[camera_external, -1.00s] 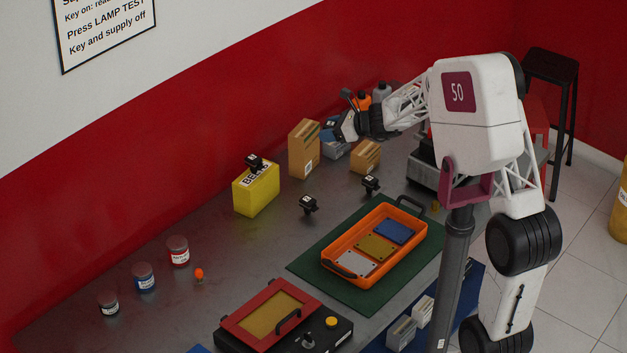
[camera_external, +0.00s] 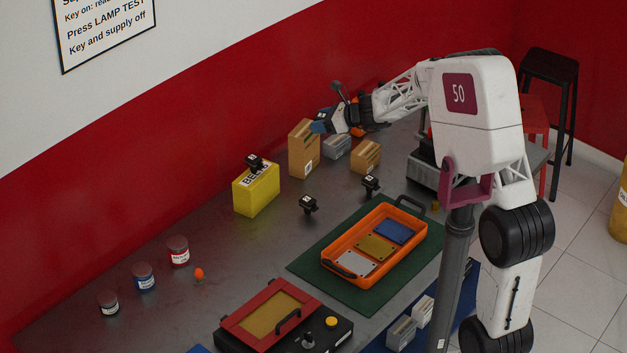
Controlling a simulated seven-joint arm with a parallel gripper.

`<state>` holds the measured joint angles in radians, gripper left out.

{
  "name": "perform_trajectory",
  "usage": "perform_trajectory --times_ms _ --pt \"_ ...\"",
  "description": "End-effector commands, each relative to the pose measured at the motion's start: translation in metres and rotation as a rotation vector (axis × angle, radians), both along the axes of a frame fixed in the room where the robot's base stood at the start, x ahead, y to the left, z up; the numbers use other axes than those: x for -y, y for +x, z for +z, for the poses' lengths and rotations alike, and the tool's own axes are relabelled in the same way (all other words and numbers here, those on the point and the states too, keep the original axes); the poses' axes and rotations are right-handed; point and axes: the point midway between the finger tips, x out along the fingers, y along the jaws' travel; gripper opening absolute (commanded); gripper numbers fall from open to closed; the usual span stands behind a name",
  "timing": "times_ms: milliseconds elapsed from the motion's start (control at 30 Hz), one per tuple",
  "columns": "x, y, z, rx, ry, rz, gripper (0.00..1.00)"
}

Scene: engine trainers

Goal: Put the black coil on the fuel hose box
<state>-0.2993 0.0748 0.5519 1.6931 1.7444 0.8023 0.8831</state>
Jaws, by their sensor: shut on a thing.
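My gripper (camera_external: 338,118) is in the air above the back of the bench, over the boxes there. It appears shut on a small blue item (camera_external: 320,123), whose shape is partly hidden by the fingers. One black coil-like part (camera_external: 254,162) sits on top of a yellow box (camera_external: 257,192), whose label is only partly readable. Two more black coil-like parts stand on the bare bench, one in front of the yellow box (camera_external: 308,204) and one farther right (camera_external: 370,185). I cannot read which box is the fuel hose box; a tall brown box (camera_external: 303,148) stands right of the yellow one.
A grey-blue box (camera_external: 337,146) and a small brown box (camera_external: 366,157) stand below my gripper. An orange tray (camera_external: 345,270) with plates lies on a green mat. Several jars (camera_external: 178,250) and a red-lidded panel (camera_external: 235,325) are nearer. The bench's left middle is clear.

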Motion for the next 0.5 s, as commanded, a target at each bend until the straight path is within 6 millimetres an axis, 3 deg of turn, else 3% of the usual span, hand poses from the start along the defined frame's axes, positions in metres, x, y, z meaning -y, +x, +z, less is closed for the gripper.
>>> perform_trajectory --times_ms 500 --pt "-0.029 0.063 -0.007 0.001 0.000 0.000 0.32"
